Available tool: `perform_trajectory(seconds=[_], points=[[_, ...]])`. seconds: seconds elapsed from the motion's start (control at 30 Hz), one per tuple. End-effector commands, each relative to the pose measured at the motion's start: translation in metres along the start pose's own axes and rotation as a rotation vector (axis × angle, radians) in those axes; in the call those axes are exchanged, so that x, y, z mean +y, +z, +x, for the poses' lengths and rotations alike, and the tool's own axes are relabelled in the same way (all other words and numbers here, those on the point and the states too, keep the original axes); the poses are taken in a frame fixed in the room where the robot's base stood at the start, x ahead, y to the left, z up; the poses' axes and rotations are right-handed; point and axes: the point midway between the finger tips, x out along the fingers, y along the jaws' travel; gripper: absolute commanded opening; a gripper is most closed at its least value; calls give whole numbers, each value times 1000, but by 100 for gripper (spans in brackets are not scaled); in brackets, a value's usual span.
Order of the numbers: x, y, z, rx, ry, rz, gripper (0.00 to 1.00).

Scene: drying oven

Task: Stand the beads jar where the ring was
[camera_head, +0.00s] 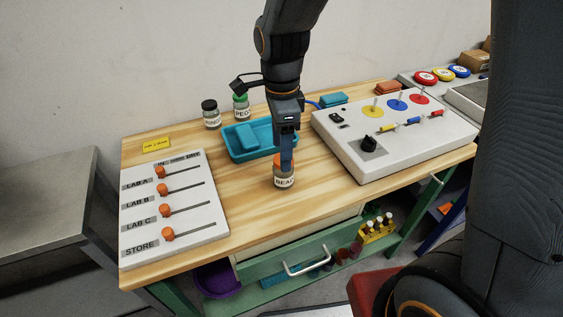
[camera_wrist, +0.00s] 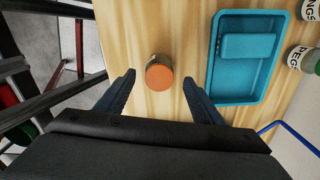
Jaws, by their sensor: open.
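The beads jar (camera_head: 284,182) stands upright on the wooden table near its front edge. It has an orange lid and a white label partly reading "BEA". My gripper (camera_head: 286,160) is just over it, pointing down and hiding part of the lid. In the wrist view the jar's orange lid (camera_wrist: 160,76) lies between the tips of my open gripper (camera_wrist: 158,80), with a gap on each side. A black-lidded jar (camera_head: 211,115), its label seeming to read RINGS, stands at the back left. No loose ring can be made out with certainty.
A green-lidded PEGS jar (camera_head: 241,107) stands beside the black-lidded jar. A blue tray (camera_head: 238,154) holding a blue block is behind the beads jar. A slider board (camera_head: 190,240) is at left, a control panel (camera_head: 350,150) at right. The drawer (camera_head: 300,255) below is partly open.

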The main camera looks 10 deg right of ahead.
Motion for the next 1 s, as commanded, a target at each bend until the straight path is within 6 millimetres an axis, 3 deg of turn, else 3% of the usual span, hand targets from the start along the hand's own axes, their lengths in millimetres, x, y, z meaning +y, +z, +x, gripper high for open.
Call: perform_trajectory(seconds=[0.2,0.47,1.0], points=[[0,0,-25,0,-1,0,61],[6,-14,-29,-1,-7,-125,61],[67,-105,-4,50,-71,-1181,61]])
